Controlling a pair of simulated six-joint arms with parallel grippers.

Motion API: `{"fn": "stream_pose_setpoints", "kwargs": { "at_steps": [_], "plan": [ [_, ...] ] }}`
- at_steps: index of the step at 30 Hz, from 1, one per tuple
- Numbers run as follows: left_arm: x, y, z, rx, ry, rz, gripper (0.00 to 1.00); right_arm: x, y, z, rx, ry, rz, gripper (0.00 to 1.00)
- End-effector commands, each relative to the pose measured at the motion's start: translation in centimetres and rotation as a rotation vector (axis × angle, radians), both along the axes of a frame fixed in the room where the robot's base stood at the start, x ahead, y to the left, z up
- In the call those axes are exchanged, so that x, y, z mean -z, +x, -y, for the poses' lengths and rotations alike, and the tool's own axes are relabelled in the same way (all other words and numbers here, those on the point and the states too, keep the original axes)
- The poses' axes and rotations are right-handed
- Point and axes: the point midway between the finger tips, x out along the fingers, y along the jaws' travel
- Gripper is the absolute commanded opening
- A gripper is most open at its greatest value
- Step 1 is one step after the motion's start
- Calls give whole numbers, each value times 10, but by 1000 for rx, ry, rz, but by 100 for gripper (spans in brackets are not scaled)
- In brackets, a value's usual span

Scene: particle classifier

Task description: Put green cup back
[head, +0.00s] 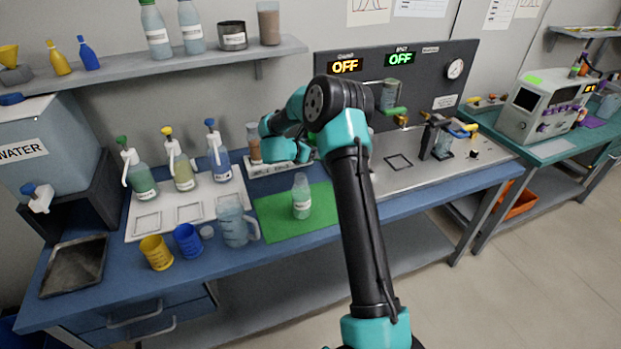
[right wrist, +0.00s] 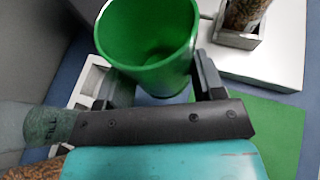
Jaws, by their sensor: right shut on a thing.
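A green cup (right wrist: 150,45) is held between the two fingers of my right gripper (right wrist: 158,82). Its open mouth faces the wrist camera and its inside looks empty. In the head view my right forearm reaches across the back of the blue bench, and the hand is near the white rack behind the green mat. The arm mostly hides the cup there. A yellow cup (head: 156,252) and a blue cup (head: 188,240) stand at the bench's front left. My left gripper is not in view.
A clear bottle (head: 301,196) stands on the green mat (head: 273,222). A pitcher (head: 234,226) stands left of it. In the wrist view, a container of brown grains (right wrist: 245,14) sits in a square holder near the cup.

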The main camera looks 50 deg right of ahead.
Motion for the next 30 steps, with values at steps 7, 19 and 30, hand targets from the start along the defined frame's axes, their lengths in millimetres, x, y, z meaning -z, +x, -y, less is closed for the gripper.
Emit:
{"fn": "stream_pose_setpoints", "kwargs": {
  "at_steps": [7, 19, 30],
  "plan": [
    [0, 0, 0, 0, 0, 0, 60, 17, 0, -1, -2, 1, -4, 35],
    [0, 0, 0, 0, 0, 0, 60, 62, 1, -1, -3, 0, 0, 35],
    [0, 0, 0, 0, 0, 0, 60, 73, 0, -1, -3, 1, -3, 35]
  ]
}}
